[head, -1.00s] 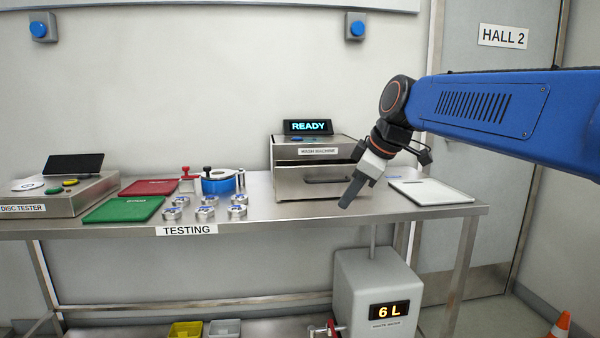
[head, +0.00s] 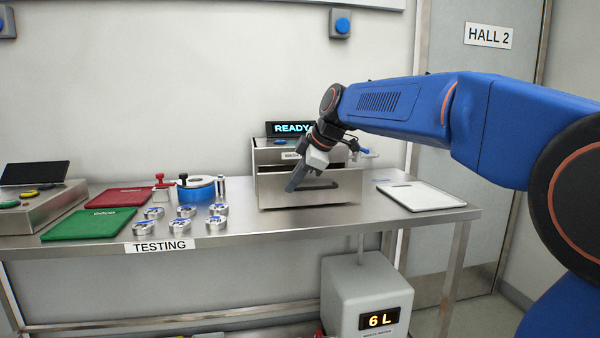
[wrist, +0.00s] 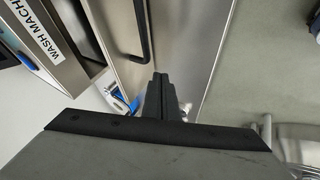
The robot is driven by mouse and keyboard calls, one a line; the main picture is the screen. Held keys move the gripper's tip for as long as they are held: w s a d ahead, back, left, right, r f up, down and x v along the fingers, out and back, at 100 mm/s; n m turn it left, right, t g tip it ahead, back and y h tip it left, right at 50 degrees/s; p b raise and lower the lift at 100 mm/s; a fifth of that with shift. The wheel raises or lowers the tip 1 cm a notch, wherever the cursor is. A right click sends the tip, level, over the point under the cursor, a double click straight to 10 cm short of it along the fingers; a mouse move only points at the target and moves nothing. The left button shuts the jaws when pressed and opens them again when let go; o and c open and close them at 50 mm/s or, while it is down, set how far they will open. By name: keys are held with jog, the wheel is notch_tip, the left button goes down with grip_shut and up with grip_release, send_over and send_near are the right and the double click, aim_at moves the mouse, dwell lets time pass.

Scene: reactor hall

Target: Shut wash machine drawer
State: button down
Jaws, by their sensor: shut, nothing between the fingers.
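The wash machine (head: 266,160) is a steel box on the table with a lit READY display on top. Its drawer (head: 340,192) has a steel front with a dark bar handle (wrist: 142,30) and stands out from the body, with a dark gap above it. My gripper (head: 293,186) is shut and empty, pointing down and left across the drawer front. In the wrist view its fingers (wrist: 159,82) overlap the drawer front near the handle's end. I cannot tell whether they touch it. My gripper hides part of the handle in the head view.
A white tray (head: 420,196) lies right of the machine. Metal discs (head: 180,226), stamps, a blue ring and red and green mats (head: 88,224) lie to the left. A grey box showing 6 L (head: 362,290) stands below the table edge.

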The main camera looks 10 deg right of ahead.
aim_at(279, 195)
jog(key=x, duration=0.3)
jog(key=shift+w+d+r, duration=0.1)
jog(key=shift+w, duration=1.15)
jog(key=shift+w+r, duration=0.1)
jog(key=shift+w, duration=0.5)
jog(key=w, duration=1.2)
jog(key=shift+w, duration=0.15)
jog(key=shift+w+r, duration=0.1)
jog(key=shift+w, duration=0.35)
jog(key=shift+s, duration=0.1)
